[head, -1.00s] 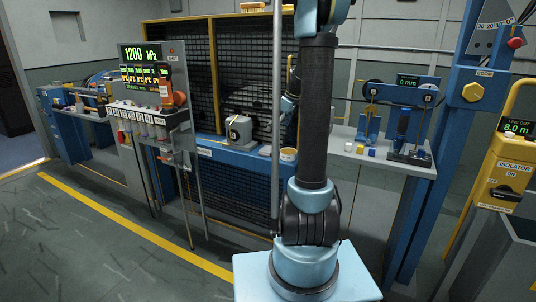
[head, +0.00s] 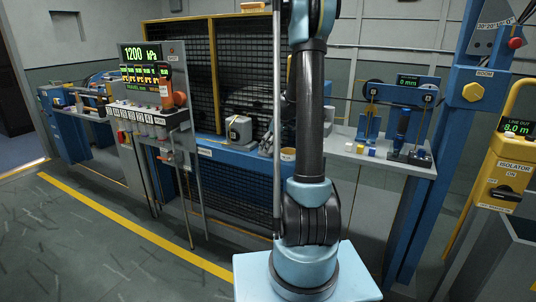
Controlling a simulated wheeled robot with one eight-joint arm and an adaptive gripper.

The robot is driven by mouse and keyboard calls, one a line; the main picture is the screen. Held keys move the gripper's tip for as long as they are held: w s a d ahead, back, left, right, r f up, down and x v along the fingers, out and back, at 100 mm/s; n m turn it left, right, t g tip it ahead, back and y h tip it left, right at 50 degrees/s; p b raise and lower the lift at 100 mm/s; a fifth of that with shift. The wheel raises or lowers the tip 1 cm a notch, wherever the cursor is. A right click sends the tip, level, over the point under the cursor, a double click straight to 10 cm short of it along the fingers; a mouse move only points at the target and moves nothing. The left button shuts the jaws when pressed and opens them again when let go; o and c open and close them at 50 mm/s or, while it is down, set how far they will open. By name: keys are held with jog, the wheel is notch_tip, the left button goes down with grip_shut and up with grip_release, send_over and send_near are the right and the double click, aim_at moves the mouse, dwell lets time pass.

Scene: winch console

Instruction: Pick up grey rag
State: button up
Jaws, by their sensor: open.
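I cannot make out the grey rag for certain in the head view; my arm and the upright pole cover part of the bench. My arm rises in front of the blue bench (head: 235,156). What seems to be my gripper (head: 267,141) shows small and partly hidden just left of the pole, low over the bench top, between the grey boxy device and a small round tub (head: 288,154). It is open, and I see nothing held in it. Whether it touches anything there cannot be told.
A grey boxy device (head: 239,130) stands left of the gripper, before a black mesh guard (head: 236,75). A gauge console (head: 150,95) stands at left. The right shelf (head: 385,158) holds small blocks and blue fixtures. A yellow isolator box (head: 503,180) is at far right.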

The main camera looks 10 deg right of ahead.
jog(key=shift+w+a+f, duration=0.1)
jog(key=shift+a+f, duration=0.05)
jog(key=shift+f, duration=0.4)
jog(key=shift+c, duration=0.2)
jog(key=c, duration=1)
jog(key=shift+r, duration=0.1)
jog(key=shift+a+r, duration=0.15)
jog(key=shift+r, duration=0.4)
jog(key=r, duration=0.6)
jog(key=shift+s+a, duration=0.15)
jog(key=shift+s, duration=0.2)
jog(key=s+a, duration=1.1)
jog(key=s, duration=0.4)
jog(key=shift+s, duration=0.25)
